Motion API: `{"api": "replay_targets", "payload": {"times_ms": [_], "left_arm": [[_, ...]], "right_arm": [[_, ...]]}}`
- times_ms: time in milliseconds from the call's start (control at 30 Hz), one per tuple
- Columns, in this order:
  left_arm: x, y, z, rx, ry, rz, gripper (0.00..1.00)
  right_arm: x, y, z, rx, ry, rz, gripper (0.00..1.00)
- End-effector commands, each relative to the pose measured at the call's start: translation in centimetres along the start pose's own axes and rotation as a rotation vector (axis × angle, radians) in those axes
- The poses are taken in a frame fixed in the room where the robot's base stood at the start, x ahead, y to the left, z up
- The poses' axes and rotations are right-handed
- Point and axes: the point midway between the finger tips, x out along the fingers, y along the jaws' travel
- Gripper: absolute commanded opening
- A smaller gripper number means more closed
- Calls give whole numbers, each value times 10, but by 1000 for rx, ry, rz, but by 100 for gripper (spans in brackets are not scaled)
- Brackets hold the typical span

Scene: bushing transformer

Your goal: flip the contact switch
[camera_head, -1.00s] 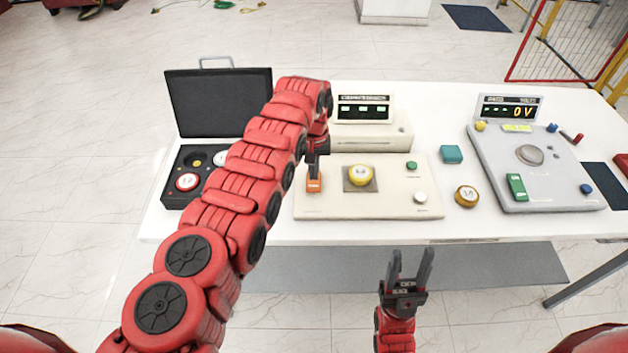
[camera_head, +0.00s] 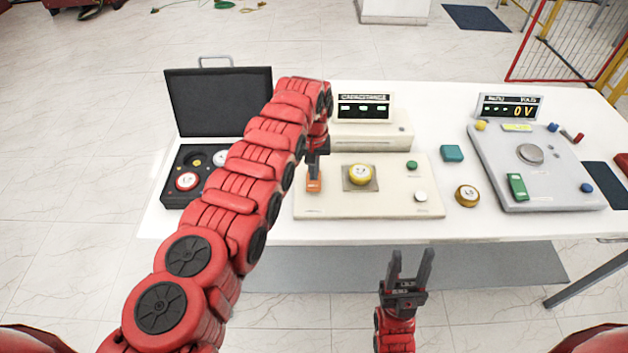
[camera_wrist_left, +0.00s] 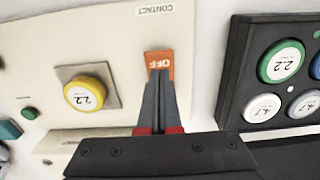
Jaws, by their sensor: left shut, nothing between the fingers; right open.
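The contact switch (camera_head: 314,185) is an orange rocker at the left of a cream panel (camera_head: 330,211). In the left wrist view the switch (camera_wrist_left: 159,60) shows the word OFF, beside a CONTACT label (camera_wrist_left: 154,9). My left gripper (camera_head: 313,177) is shut with nothing in it, its tips pointing down at the switch. In the left wrist view the fingertips (camera_wrist_left: 160,78) overlap the switch's near part and hide it; I cannot tell whether they touch. My right gripper (camera_head: 408,257) is open and empty in front of the table's front edge.
A yellow-topped part (camera_head: 360,174) sits in a square on the panel. Green (camera_head: 412,165) and white (camera_head: 421,197) buttons are to its right. An open black case (camera_head: 218,103) stands left. The capacitance meter (camera_head: 364,107) is behind; a grey voltmeter unit (camera_head: 540,195) is right.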

Motion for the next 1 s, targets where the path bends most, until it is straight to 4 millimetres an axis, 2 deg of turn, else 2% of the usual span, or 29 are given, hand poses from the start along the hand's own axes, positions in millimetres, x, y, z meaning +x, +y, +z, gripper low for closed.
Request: {"api": "replay_targets", "payload": {"times_ms": [1000], "left_arm": [[16,0,0,0,0,0,0]], "right_arm": [[-15,-1,2,0,0,0,50]]}}
